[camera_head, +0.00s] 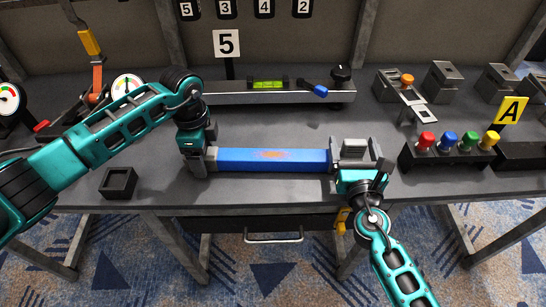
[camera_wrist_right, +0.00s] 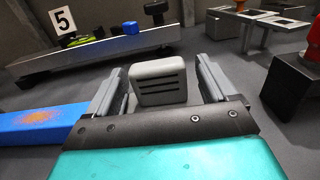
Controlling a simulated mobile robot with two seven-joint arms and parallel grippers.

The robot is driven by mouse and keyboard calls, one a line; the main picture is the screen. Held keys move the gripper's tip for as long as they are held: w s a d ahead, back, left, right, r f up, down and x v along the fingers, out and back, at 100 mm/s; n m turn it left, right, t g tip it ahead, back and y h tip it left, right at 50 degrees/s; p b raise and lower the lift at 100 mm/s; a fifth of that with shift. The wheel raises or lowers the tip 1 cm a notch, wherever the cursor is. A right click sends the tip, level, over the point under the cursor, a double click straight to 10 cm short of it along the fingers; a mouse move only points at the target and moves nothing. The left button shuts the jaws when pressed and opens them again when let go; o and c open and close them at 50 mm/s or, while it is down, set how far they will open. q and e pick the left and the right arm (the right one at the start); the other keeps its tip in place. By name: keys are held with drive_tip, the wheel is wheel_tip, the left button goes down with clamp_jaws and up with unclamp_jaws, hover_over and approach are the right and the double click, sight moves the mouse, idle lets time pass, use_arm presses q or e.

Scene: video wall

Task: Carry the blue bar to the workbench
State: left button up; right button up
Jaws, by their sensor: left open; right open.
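The blue bar (camera_head: 240,158) has an orange patch in its middle and lies lengthwise left to right over the front part of the grey workbench (camera_head: 280,190). Whether it touches the top is hard to tell. My left gripper (camera_head: 197,160) is open at the bar's left end. My right gripper (camera_head: 356,152) is open at the right end. In the right wrist view the bar (camera_wrist_right: 40,125) reaches the left finger of this gripper (camera_wrist_right: 160,88). A light grey slotted block (camera_wrist_right: 158,82) shows between its fingers; I cannot tell whether it belongs to the bar.
A rail with a green level (camera_head: 268,83) and a 5 sign (camera_head: 227,43) stands behind the bar. A button box (camera_head: 448,155) with coloured buttons is at right. A small black open box (camera_head: 118,182) sits at left. Grey fixtures (camera_head: 405,98) stand at back right.

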use_arm(q)
drive_tip(key=c, duration=1.3)
use_arm(e)
drive_tip(key=c, duration=1.4)
use_arm(q)
clamp_jaws()
use_arm(e)
clamp_jaws()
use_arm(q)
drive_tip(key=shift+r, duration=0.1)
use_arm(e)
drive_tip(key=shift+r, duration=0.1)
